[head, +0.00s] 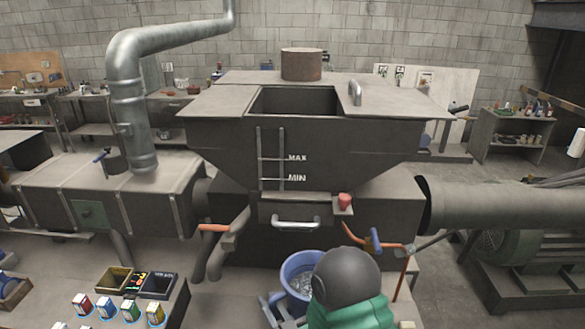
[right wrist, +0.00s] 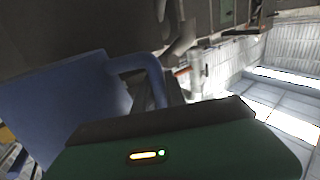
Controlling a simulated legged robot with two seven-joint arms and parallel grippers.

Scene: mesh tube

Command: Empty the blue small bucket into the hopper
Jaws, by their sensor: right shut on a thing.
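The blue small bucket (head: 288,268) is low in the middle of the head view, upright or nearly so, with light grey contents showing inside. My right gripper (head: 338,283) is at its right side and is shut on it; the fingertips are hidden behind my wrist. In the right wrist view the bucket's blue wall (right wrist: 60,108) and a curved blue handle (right wrist: 140,66) sit just beyond my gripper. The dark hopper (head: 345,140) stands behind and above the bucket, with a rectangular opening in its top and MAX and MIN marks on its front.
A metal handle (head: 296,223) and a small red cup-like part (head: 344,201) stick out from the hopper's front. Orange-gripped levers flank it. A bench with several small boxes (head: 130,309) is at lower left. A wide pipe (head: 500,206) extends right.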

